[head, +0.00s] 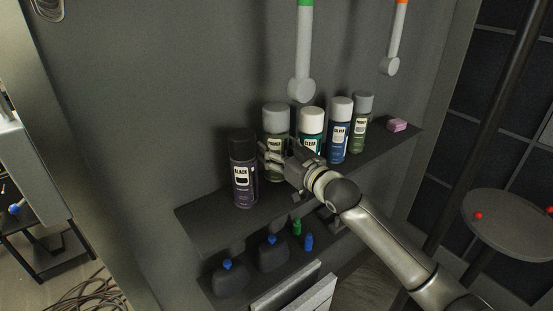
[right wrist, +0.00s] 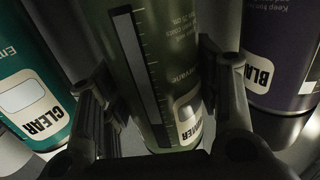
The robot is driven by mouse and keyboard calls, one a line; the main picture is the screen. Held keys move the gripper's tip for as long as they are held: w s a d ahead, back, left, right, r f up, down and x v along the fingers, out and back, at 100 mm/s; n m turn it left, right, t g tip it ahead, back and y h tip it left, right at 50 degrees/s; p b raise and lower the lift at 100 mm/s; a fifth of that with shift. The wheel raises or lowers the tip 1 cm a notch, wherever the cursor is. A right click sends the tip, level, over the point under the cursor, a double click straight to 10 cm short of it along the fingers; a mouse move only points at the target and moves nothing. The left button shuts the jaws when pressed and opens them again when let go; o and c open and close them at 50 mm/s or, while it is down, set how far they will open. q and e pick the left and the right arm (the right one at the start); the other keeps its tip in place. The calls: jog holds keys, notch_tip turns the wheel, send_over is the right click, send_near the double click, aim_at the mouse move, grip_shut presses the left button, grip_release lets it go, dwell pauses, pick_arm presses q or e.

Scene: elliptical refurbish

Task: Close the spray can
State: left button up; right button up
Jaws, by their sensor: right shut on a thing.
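Several spray cans stand upright in a row on a dark wall shelf (head: 210,232). My right gripper (head: 281,157) is at the green primer can (head: 275,140), shut on its body. In the right wrist view, the green can (right wrist: 150,70) sits between the two fingers (right wrist: 165,100), its label upside down. A light grey cap (head: 276,114) sits on top of it in the head view. The black can (head: 243,172) is to its left with a dark top, and the teal clear can (head: 312,122) with a white cap is to its right. My left gripper is not in view.
The blue silver can (head: 339,132) and another green can (head: 361,122) stand farther right, beside a pink block (head: 397,125). Lamp-like rods (head: 302,88) hang above. A lower shelf holds dark bottles (head: 272,254) and small blue and green items.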

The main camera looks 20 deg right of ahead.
notch_tip(320, 180, down, 3)
jog(key=shift+r+p, duration=0.15)
jog(key=shift+p, duration=0.5)
jog(key=shift+f, duration=0.35)
jog(key=shift+f, duration=0.1)
jog(key=o, duration=1.4)
jog(key=shift+f, duration=0.1)
jog(key=shift+b+v, duration=1.45)
jog(key=shift+v, duration=4.6)
